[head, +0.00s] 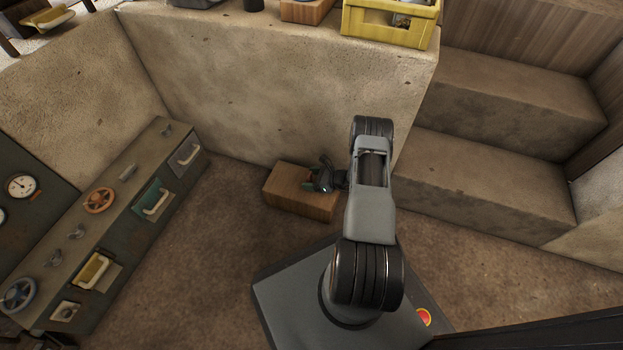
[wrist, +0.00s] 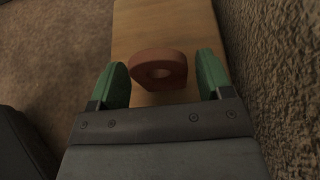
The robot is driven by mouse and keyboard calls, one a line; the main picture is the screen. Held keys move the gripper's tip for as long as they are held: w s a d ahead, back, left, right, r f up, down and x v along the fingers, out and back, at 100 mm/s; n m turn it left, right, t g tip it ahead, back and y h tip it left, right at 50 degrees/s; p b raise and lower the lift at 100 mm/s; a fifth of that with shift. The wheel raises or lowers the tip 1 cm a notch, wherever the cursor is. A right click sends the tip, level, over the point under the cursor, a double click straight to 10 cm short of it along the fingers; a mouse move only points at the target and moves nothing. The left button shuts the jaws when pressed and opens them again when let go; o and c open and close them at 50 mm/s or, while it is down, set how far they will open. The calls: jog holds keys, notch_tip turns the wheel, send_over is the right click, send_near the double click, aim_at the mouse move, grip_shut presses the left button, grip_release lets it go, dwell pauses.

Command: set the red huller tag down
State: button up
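The red huller tag (wrist: 160,56), a thick reddish piece with a round hole, is at the wooden block (wrist: 165,22) in the wrist view. My gripper (wrist: 162,78) is open around the tag. Its green fingers stand on either side, with a visible gap between each finger and the tag. The tag looks to rest on the block, though its underside is hidden. In the head view, my gripper (head: 313,178) is low over the wooden block (head: 300,201) on the floor, and the tag cannot be made out clearly there.
A rough plaster wall (head: 270,90) rises close behind the block. Stone steps (head: 490,180) stand to the right. A long metal console (head: 110,215) with handwheels and levers stands to the left. A yellow crate (head: 392,26) sits on the ledge above. The brown floor left of the block is clear.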

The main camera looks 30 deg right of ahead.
jog(key=shift+o, duration=0.3)
jog(key=shift+r, duration=0.15)
jog(key=shift+s+d+r, duration=0.2)
jog(key=p+v, duration=0.4)
jog(key=v, duration=0.7)
jog(key=a+r+n+g, duration=0.4)
jog(key=a+r+n, duration=0.25)
jog(key=r, duration=0.45)
jog(key=a+r+n+g, duration=0.4)
jog(key=a+r+n, duration=0.25)
jog(key=r, duration=0.55)
jog(key=s+a+r+n+h, duration=0.3)
jog(key=s+r+n+h, duration=0.1)
jog(key=s+r+n, duration=0.2)
jog(key=s+a+r+n+t+h, duration=0.1)
jog(key=s+a+r+n+h, duration=0.3)
jog(key=r+n, duration=0.4)
jog(key=s+r+h, duration=0.1)
jog(key=s, duration=0.1)
jog(key=shift+s+a+r, duration=0.2)
jog(key=shift+s+a, duration=0.05)
jog(key=shift+s, duration=0.1)
